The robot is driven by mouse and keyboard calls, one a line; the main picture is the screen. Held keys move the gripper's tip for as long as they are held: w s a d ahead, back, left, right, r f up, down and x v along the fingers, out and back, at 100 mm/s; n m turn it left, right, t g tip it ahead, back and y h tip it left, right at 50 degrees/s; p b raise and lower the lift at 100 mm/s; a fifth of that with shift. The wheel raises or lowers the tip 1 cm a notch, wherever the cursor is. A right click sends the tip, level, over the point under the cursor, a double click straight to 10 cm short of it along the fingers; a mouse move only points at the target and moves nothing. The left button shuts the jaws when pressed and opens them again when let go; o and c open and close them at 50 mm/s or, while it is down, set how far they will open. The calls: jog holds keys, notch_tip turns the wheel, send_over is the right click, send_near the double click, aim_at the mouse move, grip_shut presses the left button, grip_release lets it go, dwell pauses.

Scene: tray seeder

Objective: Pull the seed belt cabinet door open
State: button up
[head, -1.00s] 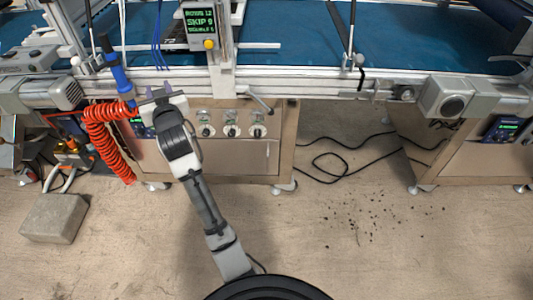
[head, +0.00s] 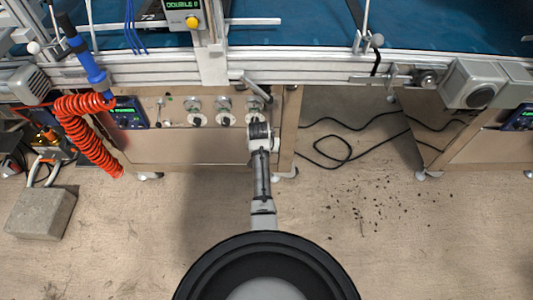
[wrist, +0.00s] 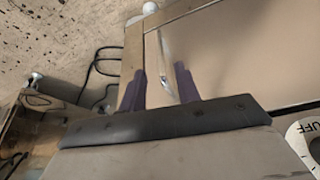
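The seed belt cabinet door (head: 190,150) is a flat tan panel below a row of dials, and it looks shut. It also fills the upper right of the wrist view (wrist: 245,50). Its handle (wrist: 164,62) is a slim silver bar near the door's edge, seen between my gripper's dark fingers. My gripper (wrist: 160,70) is open, with one finger on each side of the bar; I cannot tell whether either touches it. In the head view my arm is at the door's right end and hides the handle and fingertips.
White dials (head: 224,106) sit above the door; an OFF dial (wrist: 306,140) is close by my gripper. A coiled orange hose (head: 88,130) hangs at the left, near a grey block (head: 42,213). A black cable (head: 345,160) lies on the floor right of the cabinet.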

jog(key=b+x, duration=0.1)
jog(key=x, duration=0.7)
jog(key=shift+w+f, duration=0.15)
jog(key=shift+f, duration=0.05)
jog(key=shift+c, duration=0.2)
grip_shut()
